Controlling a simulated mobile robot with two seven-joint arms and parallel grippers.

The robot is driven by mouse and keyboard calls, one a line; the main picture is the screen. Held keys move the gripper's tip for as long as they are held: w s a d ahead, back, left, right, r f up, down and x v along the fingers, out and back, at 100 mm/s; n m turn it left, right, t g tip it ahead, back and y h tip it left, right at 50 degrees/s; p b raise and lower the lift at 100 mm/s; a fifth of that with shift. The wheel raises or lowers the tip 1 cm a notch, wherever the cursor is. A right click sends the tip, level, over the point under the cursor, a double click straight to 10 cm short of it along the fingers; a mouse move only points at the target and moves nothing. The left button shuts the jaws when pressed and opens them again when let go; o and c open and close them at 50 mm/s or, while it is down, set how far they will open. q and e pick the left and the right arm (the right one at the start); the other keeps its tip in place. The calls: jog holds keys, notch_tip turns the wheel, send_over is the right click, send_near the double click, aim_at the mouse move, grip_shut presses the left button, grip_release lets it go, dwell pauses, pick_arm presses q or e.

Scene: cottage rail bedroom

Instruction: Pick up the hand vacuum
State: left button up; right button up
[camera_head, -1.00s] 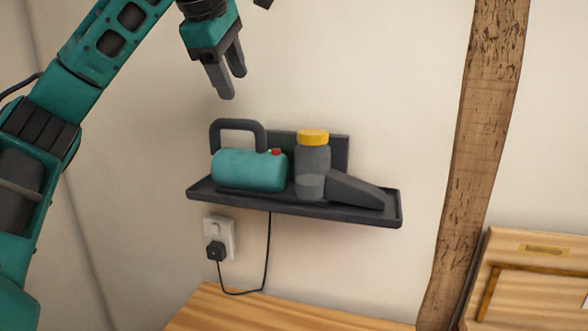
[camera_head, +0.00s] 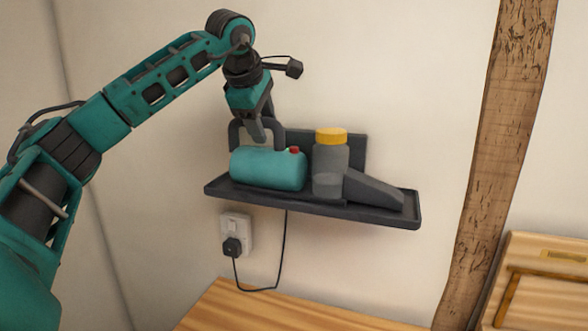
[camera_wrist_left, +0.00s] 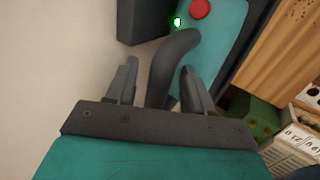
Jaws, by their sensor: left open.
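The hand vacuum has a teal body (camera_head: 268,169) with a red button, a dark loop handle, a grey cup with a yellow cap and a grey nozzle. It sits on a dark wall shelf (camera_head: 320,205). My left gripper (camera_head: 266,138) points down at the handle, over the teal body. In the left wrist view the fingers of the left gripper (camera_wrist_left: 160,85) are open, with the dark handle (camera_wrist_left: 174,58) between them. Whether they touch it cannot be told. The red button (camera_wrist_left: 199,9) and a green light show beyond. My right gripper is not in view.
A wall socket with a black plug (camera_head: 234,243) is below the shelf, with a cable hanging from it. A wooden surface (camera_head: 270,308) lies beneath. A wooden post (camera_head: 497,160) stands to the right. The wall above the shelf is clear.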

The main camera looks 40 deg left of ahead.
pick_arm(q)
jog(key=shift+w+f, duration=0.15)
jog(key=shift+f, duration=0.05)
grip_shut()
jog(key=shift+r, duration=0.15)
dwell(0.4)
